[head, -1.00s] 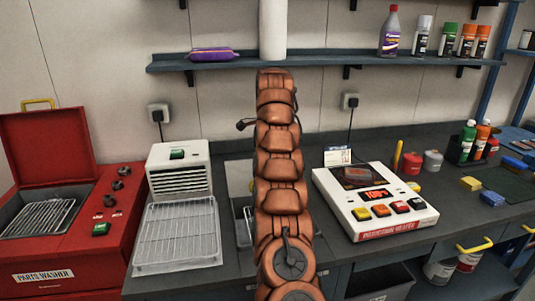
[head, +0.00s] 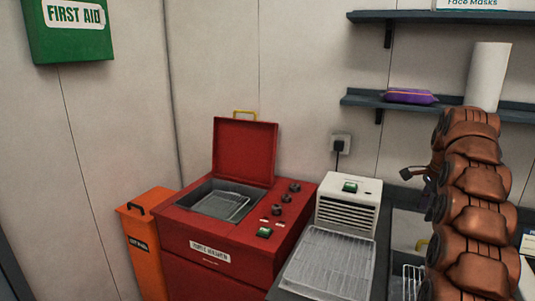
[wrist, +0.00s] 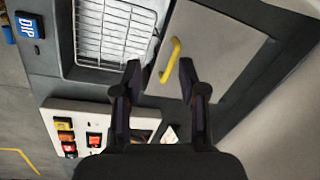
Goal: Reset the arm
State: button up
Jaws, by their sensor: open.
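My gripper (wrist: 160,82) shows in the wrist view with its two dark fingers apart and nothing between them. A yellow handle (wrist: 170,60) on a grey panel (wrist: 205,45) appears just beyond the fingertips; I cannot tell how far off it is.
The red parts washer (head: 240,232) has its lid up. Beside it are a white vented unit (head: 348,205) and a wire rack (head: 330,262). An orange bin (head: 147,240) stands left. A shelf (head: 365,98) holds a purple packet (head: 410,96). A first aid box (head: 70,28) hangs upper left.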

jog(key=s+a+n+g, duration=0.1)
jog(key=s+a+n, duration=0.4)
jog(key=s+a, duration=0.45)
jog(key=s+a+n+g, duration=0.1)
jog(key=s+a+n, duration=0.45)
jog(key=a, duration=0.75)
jog(key=s+a+f+n, duration=0.2)
jog(key=s+f+n, duration=0.1)
jog(key=s, duration=0.6)
jog(key=s+a+f+n+g, duration=0.1)
jog(key=s+a+f+n, duration=0.2)
jog(key=s, duration=0.7)
jog(key=s+a+f+n, duration=0.3)
jog(key=s+f, duration=0.1)
jog(key=s, duration=0.5)
jog(key=shift+s+f+g, duration=0.15)
jog(key=shift+s+g, duration=0.15)
jog(key=shift+s, duration=0.05)
